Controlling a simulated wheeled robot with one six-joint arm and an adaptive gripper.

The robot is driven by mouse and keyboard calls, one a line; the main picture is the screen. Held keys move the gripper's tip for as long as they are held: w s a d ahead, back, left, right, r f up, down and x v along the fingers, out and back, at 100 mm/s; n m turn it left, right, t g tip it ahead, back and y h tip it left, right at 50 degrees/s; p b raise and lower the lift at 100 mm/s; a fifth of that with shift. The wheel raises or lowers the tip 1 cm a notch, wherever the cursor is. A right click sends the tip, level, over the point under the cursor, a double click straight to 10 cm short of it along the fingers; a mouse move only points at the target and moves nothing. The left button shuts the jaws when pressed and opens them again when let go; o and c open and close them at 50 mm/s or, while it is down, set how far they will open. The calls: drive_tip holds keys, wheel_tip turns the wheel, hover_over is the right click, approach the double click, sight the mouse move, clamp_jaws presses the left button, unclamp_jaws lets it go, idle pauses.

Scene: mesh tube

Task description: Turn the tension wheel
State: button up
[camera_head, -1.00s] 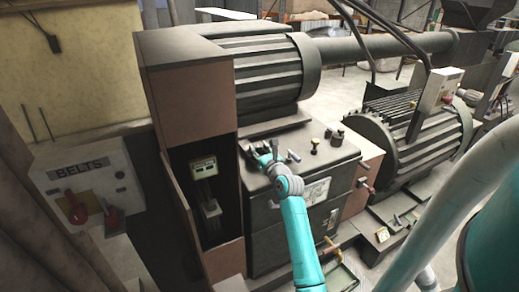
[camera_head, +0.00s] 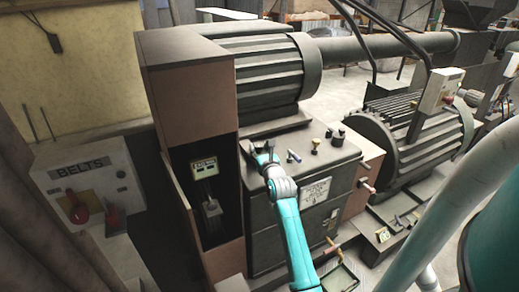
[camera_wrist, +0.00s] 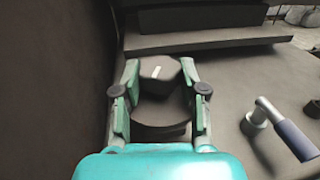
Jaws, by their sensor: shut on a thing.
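The tension wheel shows in the wrist view as a dark round knob (camera_wrist: 158,88) with a short white mark on its top. It sits on the top panel of the dark machine cabinet (camera_head: 290,228). My teal gripper (camera_wrist: 160,74) is shut on the knob, with one finger on each side. In the head view my gripper (camera_head: 265,155) is at the left part of the panel, and it hides the knob there.
A lever with a grey-blue handle (camera_wrist: 296,140) stands close to the right of my gripper. Black knobs (camera_head: 337,138) are farther right on the panel. A tall brown housing (camera_head: 190,90) rises on the left, and a ribbed motor (camera_head: 270,75) lies behind.

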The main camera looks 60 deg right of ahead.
drive_tip(key=o, duration=1.1)
drive_tip(key=shift+o, duration=0.2)
drive_tip(key=shift+s, duration=0.1)
drive_tip(key=v, duration=1.1)
drive_tip(key=shift+s+a, duration=0.25)
drive_tip(key=shift+a, duration=0.1)
